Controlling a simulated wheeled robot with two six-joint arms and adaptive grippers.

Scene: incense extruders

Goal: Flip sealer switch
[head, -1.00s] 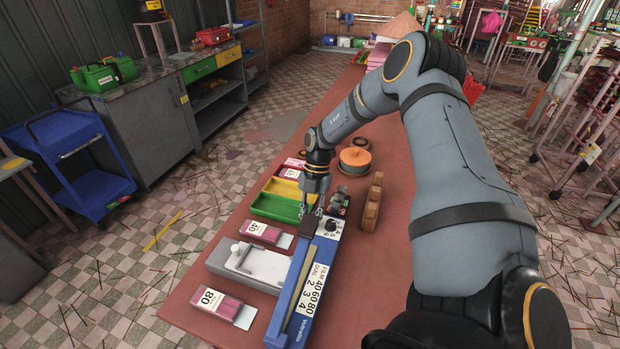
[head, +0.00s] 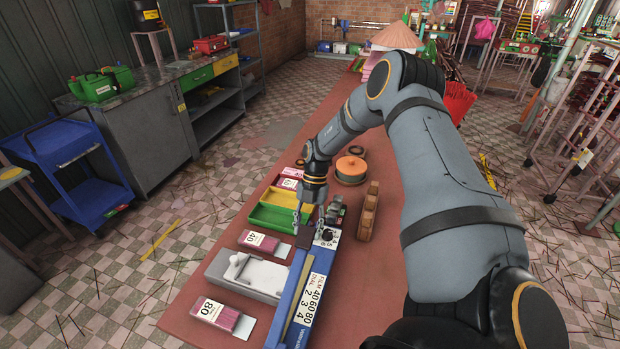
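The sealer (head: 289,317) is a long blue machine with a tan strip along its top, lying lengthwise on the reddish table. A white panel on it reads FILM DIAL with 40, 60, 80 and 2, 3, 4. A black dial (head: 326,235) sits near its far end, beside a dark block (head: 305,238). My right gripper (head: 309,221) points down over this far end, with its fingertips apart and nothing visible between them. Whether it touches the sealer I cannot tell. The switch is not clearly distinguishable; the gripper partly covers this area. My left gripper is not in view.
Left of the sealer are a grey jig (head: 248,274), incense packs marked 40 (head: 262,241) and 80 (head: 221,317), and a green tray (head: 270,217).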

